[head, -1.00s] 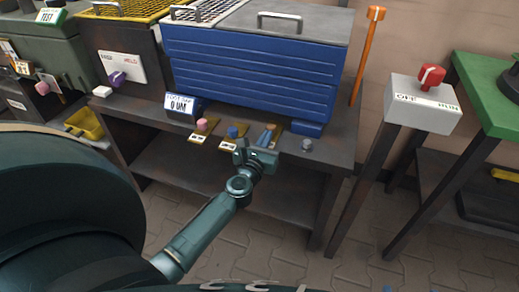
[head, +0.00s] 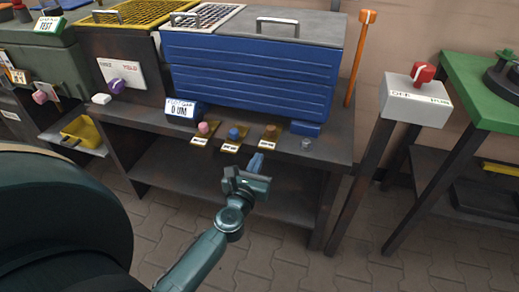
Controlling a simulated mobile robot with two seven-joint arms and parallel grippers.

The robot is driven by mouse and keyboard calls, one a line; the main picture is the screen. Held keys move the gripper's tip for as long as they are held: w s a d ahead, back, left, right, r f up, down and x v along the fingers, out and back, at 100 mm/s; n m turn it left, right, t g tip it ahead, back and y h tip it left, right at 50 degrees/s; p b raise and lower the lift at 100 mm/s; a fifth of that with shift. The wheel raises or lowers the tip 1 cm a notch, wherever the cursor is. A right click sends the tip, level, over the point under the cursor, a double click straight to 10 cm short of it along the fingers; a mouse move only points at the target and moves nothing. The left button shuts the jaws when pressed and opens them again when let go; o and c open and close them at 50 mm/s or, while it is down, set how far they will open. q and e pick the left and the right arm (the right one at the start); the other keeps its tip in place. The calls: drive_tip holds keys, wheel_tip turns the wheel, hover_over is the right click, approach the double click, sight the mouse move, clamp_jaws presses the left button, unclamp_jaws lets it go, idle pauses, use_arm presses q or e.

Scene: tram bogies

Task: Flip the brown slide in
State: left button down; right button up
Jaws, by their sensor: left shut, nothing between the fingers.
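The brown slide (head: 270,131) is a small brown knob on a yellowish-brown plate with a white label at its front end, on the bench's front edge. It is the rightmost of a row of three; the blue one (head: 234,134) and the pink one (head: 204,128) stand to its left. The brown knob is in full view, towards the back of its plate. My left gripper (head: 256,162) is shut and empty, in front of the brown slide and apart from it. The label's words are too small to read. My right gripper is not in view.
A blue ribbed tank (head: 250,75) stands behind the slides, with a display box (head: 183,110) at its left. A small grey knob (head: 306,144) sits right of the brown slide. An orange post (head: 360,60) and a red-knobbed switch box (head: 414,100) stand further right.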

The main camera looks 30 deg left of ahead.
use_arm(q)
drive_tip(key=v, duration=0.4)
drive_tip(key=shift+s, duration=0.3)
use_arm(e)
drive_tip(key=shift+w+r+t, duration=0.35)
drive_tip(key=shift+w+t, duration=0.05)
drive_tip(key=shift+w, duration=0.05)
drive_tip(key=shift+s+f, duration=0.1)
